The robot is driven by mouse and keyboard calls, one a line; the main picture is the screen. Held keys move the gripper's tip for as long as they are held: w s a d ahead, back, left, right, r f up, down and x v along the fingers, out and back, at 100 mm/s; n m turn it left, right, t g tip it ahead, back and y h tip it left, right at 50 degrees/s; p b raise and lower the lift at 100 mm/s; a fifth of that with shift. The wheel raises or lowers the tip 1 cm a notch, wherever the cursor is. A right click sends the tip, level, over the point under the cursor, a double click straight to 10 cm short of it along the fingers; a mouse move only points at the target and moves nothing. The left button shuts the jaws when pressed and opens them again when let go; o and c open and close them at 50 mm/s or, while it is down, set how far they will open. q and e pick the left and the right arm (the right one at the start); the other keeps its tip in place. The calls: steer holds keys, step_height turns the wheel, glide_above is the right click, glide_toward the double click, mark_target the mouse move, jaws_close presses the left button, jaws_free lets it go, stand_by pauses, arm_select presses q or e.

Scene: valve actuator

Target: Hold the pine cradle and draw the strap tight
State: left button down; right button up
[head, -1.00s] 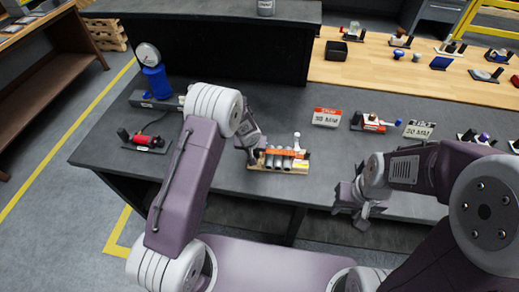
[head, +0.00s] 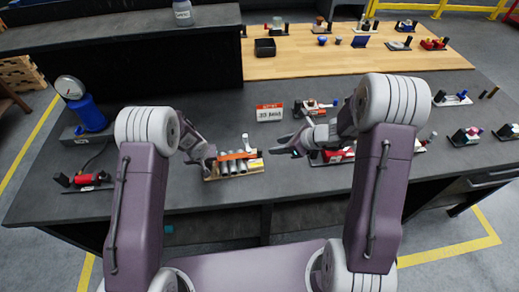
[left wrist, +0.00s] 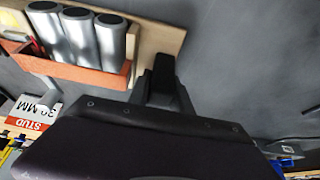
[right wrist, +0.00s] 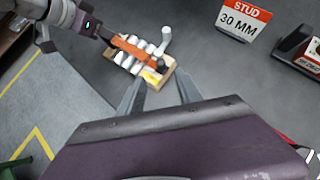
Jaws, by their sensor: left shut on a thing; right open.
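The pine cradle (head: 258,165) lies on the dark bench with several silver cylinders (head: 232,167) in it. An orange strap (head: 237,156) runs across the cylinders; it also shows in the left wrist view (left wrist: 70,68) and right wrist view (right wrist: 133,47). A pale post with a rounded top (head: 245,141) stands at the cradle's back edge. My left gripper (head: 209,163) is shut on the cradle's left end, its fingers at the pine board's edge in the left wrist view (left wrist: 163,85). My right gripper (head: 282,150) is open and empty, right of the cradle and pointing at it.
A "STUD 30 MM" sign (head: 268,112) stands behind the cradle. A fixture with red parts (head: 335,156) sits near my right gripper. A blue bottle with a gauge (head: 88,113) and a red tool (head: 85,179) are at the left.

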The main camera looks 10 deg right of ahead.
mark_target(260, 149)
steer(key=x, duration=1.2)
jaws_close()
stand_by(1.1)
